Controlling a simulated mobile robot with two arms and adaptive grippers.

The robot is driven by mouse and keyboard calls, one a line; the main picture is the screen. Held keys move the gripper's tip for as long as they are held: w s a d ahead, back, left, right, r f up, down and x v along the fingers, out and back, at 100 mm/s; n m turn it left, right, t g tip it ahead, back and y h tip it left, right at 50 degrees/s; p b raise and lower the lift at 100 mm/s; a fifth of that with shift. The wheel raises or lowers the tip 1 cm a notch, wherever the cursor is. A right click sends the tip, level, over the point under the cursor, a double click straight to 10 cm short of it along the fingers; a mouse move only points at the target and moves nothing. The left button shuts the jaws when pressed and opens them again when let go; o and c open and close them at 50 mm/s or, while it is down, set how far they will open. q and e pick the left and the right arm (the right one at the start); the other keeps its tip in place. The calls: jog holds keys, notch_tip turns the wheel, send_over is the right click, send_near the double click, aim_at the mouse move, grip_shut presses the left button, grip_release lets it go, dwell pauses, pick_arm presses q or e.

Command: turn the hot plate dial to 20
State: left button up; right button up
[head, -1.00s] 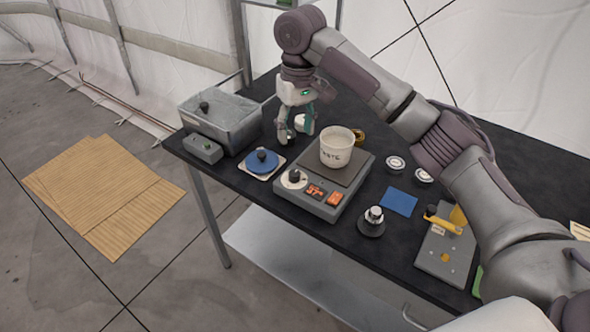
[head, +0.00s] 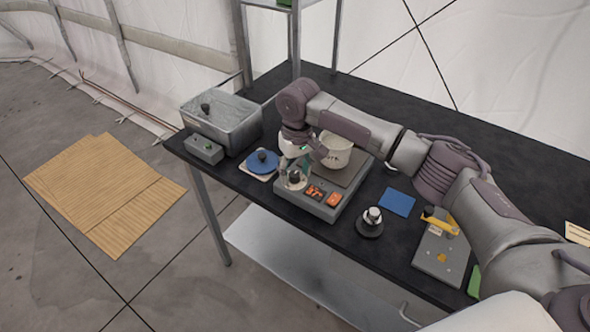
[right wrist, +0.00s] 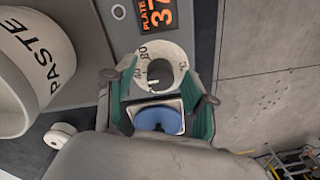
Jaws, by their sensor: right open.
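The hot plate (head: 316,205) is a grey box on the black table with orange displays on its front. Its dial (head: 294,177) is a dark knob on a white scale at the front left corner. In the right wrist view the dial (right wrist: 160,74) sits between my fingers, with a white mark and numbers partly hidden. My right gripper (head: 294,180) is open, one finger on each side of the dial; contact cannot be told. The white cup marked PASTE (head: 336,158) stands on the plate, also in the wrist view (right wrist: 30,70). My left gripper is not in view.
A blue round object on a white square (head: 262,162) lies left of the hot plate. A grey basin (head: 222,120) and a small grey box (head: 203,149) stand further left. A black-and-white knob (head: 372,220) and a blue square (head: 397,201) lie to the right.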

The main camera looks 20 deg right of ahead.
grip_shut()
dwell(0.3)
jog(key=n+p, duration=0.1)
jog(key=p, duration=0.1)
jog(key=shift+r+n+p, duration=0.2)
jog(key=shift+n+p, duration=0.1)
jog(key=shift+n, duration=0.1)
jog(key=n+p, duration=0.2)
jog(key=shift+n, duration=0.3)
jog(key=n+p, duration=0.2)
jog(key=n, duration=0.1)
jog(key=shift+f+n, duration=0.1)
jog(key=shift+n, duration=0.2)
jog(key=shift+w+n+p, duration=0.15)
jog(key=shift+n+p, duration=0.3)
jog(key=shift+n, duration=1.45)
